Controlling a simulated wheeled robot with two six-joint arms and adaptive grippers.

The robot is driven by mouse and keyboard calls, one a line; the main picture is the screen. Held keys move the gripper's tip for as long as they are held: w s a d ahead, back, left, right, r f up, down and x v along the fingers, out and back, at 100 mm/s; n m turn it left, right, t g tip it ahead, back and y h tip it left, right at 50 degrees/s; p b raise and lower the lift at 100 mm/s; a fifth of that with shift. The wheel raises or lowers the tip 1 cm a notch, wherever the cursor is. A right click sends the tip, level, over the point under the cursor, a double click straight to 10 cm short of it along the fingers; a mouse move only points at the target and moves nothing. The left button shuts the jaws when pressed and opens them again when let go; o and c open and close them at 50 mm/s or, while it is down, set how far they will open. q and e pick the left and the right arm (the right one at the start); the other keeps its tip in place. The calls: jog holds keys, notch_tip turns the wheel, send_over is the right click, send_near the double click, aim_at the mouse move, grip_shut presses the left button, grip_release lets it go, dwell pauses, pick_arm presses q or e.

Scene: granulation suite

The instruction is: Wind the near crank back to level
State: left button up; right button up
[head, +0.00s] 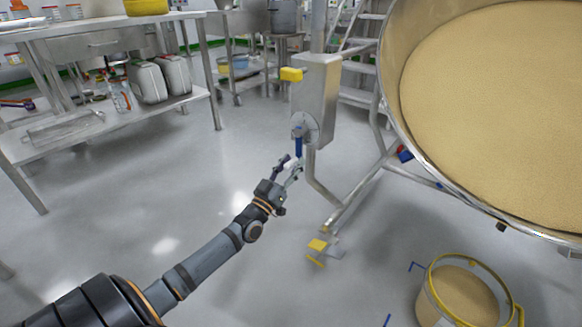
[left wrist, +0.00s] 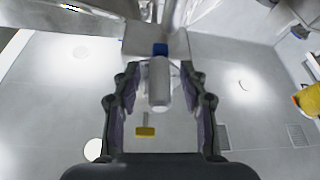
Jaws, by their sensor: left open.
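The near crank has a blue arm (head: 298,146) that hangs down from a round hub on the side of a steel box (head: 317,88). Its pale grip (head: 292,162) is at the arm's lower end. My left gripper (head: 288,167) is open at this grip. In the left wrist view the grip (left wrist: 159,88) lies between the two open fingers, with the blue end (left wrist: 160,49) beyond it. I see gaps on both sides, so the fingers look apart from it. The large steel pan (head: 394,100) with tan powder stands to the right. My right gripper is not in view.
A yellow knob (head: 291,74) sticks out from the box above the crank. A yellow pedal (head: 317,245) is on the floor below. A yellow-rimmed bucket (head: 430,300) of powder stands at lower right. A steel bench (head: 110,28) is at left. Floor between is clear.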

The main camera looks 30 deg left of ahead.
pick_arm(q)
jog(key=shift+c, duration=0.4)
grip_shut()
